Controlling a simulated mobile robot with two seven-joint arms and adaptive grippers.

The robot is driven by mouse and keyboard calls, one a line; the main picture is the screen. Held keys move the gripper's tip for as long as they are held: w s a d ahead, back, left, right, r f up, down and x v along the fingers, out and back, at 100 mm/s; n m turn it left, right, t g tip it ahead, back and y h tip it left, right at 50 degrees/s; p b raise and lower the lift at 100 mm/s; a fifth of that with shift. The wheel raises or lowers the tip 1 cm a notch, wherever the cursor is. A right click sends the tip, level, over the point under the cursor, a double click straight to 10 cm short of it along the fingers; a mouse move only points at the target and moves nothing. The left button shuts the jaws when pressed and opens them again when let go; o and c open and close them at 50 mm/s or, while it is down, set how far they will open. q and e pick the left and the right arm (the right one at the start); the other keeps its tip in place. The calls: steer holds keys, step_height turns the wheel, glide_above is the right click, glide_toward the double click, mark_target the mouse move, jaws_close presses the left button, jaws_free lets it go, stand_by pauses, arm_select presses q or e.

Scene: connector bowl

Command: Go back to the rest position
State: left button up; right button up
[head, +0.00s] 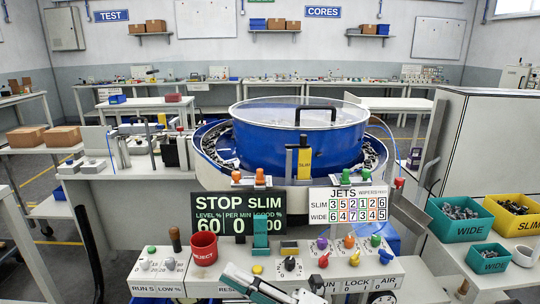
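My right gripper (236,278) shows at the bottom middle, in front of the control panel, with its fingers pointing up and left. Its grey and dark teal parts overlap, so I cannot tell whether it is open or shut. I see nothing clearly held in it. My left gripper is not in view. The blue bowl (270,143) with a clear lid and black handle stands behind the panel. Dark connectors lie around its rim track.
Cardboard boxes (62,136) sit at left.

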steer(key=w+d+f+m+t+h, duration=0.2)
steer(key=d+f+m+t+h, duration=0.95)
steer(key=f+m, duration=0.85)
steer(key=s+d+f+m+g+h+p, duration=0.1)
steer(key=s+d+f+m+g+h, duration=0.6)
steer(key=s+d+f+m, duration=0.5)
steer(key=s+d+f+h, duration=0.1)
steer(key=s+d+f, duration=0.2)
steer(key=s+f, duration=0.1)
steer(key=shift+s+f, duration=0.2)
steer(key=shift+f, duration=0.35)
